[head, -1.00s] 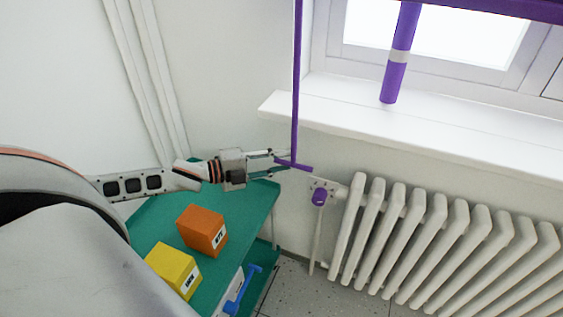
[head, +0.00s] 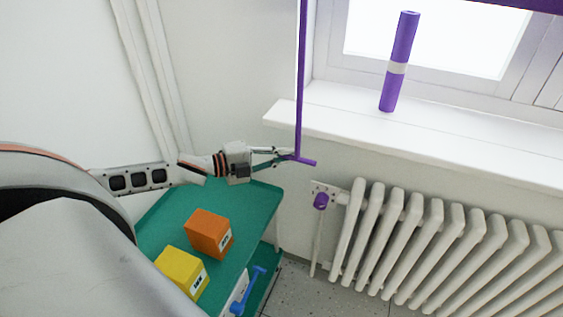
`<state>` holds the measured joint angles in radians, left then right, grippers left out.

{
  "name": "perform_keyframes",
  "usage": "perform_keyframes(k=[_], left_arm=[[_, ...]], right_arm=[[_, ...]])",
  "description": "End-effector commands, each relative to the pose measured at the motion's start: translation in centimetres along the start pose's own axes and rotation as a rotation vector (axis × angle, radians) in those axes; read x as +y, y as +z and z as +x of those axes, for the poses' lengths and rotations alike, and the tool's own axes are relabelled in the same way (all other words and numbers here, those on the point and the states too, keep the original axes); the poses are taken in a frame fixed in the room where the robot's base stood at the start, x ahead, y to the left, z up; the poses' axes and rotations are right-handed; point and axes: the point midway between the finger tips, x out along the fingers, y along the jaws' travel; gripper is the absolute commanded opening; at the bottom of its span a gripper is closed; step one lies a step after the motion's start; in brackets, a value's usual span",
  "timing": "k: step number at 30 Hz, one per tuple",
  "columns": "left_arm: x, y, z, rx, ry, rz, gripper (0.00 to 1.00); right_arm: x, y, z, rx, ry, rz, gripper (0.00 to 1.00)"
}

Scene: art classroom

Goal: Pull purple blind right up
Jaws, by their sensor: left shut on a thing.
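The purple blind (head: 520,3) shows only as a narrow strip at the top right edge, above the window; the rest is out of the picture. A thin purple pull rod (head: 300,80) hangs to the left of the window, with a short crossbar handle (head: 309,162) at its lower end. My left gripper (head: 285,158) reaches in from the left and is shut on the handle, above the back of the green cart. My right gripper is not in view.
The white windowsill (head: 430,135) bears an upright purple cylinder (head: 402,45) with a pale band. A white radiator (head: 450,250) stands below. The green cart (head: 165,215) holds an orange box (head: 207,230) and a yellow box (head: 178,268). A purple valve knob (head: 321,201) is close below the handle.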

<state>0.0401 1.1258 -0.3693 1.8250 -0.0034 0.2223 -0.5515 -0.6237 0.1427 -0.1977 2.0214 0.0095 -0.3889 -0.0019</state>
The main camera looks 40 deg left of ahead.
Motion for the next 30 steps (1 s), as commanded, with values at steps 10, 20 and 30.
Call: perform_keyframes(k=[10,20,30], left_arm=[[-0.2,-0.1,-0.1,-0.001,0.005,-0.002,0.00],[-0.2,-0.1,-0.1,-0.001,0.004,-0.002,0.28],[-0.1,-0.1,-1.4,-0.001,0.006,-0.005,0.28]], right_arm=[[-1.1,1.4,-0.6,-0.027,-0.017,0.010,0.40],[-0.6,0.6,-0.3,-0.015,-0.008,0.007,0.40],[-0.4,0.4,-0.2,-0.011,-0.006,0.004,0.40]])
